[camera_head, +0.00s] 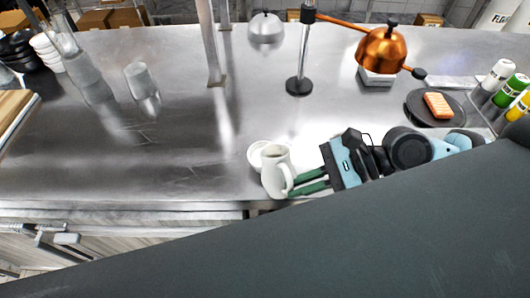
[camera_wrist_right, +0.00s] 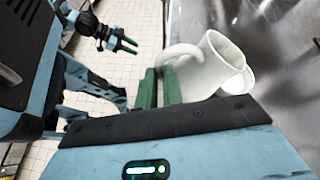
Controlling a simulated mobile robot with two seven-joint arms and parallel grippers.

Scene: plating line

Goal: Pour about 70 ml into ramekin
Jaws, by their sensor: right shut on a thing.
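A white pitcher (camera_head: 275,176) is at the counter's front edge in the head view, its handle towards my right gripper (camera_head: 297,184). The green fingers are shut on that handle. The pitcher looks close to upright; I see no stream and cannot tell how much liquid it holds. A small white ramekin (camera_head: 254,153) is just behind and left of the pitcher, which partly hides it. In the right wrist view the pitcher (camera_wrist_right: 205,70) overlaps the ramekin (camera_wrist_right: 239,82), whose inside is hidden. My left gripper (camera_wrist_right: 128,44) shows in that view away from the counter, fingers apart and empty.
A heat lamp with a copper shade (camera_head: 381,50) and black base (camera_head: 299,86) stands behind. A dark plate (camera_head: 414,112) with a salmon-coloured piece (camera_head: 437,105) and several bottles are at right. Glasses (camera_head: 140,80) stand at back left. The counter's left middle is clear.

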